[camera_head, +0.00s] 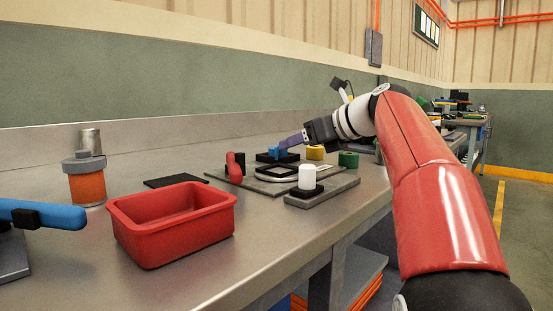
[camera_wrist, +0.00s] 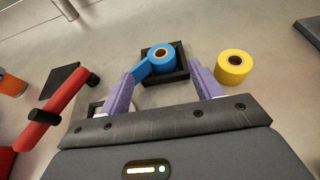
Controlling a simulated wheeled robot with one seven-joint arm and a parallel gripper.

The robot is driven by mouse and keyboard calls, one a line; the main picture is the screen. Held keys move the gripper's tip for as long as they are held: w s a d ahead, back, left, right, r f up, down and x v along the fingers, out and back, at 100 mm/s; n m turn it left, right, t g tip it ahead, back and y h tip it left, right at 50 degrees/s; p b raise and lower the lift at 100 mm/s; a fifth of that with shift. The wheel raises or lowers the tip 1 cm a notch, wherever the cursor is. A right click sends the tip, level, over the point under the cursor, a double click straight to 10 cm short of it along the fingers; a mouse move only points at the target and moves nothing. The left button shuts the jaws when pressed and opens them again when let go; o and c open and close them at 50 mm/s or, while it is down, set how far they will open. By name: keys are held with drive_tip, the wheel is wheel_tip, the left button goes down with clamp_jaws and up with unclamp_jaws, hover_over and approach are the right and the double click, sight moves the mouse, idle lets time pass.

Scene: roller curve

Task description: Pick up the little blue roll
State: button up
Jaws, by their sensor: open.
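In the head view my gripper (camera_head: 291,141) reaches over the bench just right of the roll.
A yellow roll (camera_wrist: 234,66) stands right of the tray; a green roll (camera_head: 348,159) is farther right. A red handle (camera_head: 236,168) is left of the tray. A white cylinder (camera_head: 307,176) stands in front. A red bin (camera_head: 172,235) occupies the bench's near left.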

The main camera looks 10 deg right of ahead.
sight(278, 154)
drive_tip(key=b+x, duration=0.1)
drive_tip(key=x, duration=0.4)
drive_tip(key=shift+w+r, duration=0.1)
drive_tip(key=shift+w, duration=0.05)
drive_tip(key=c, duration=1)
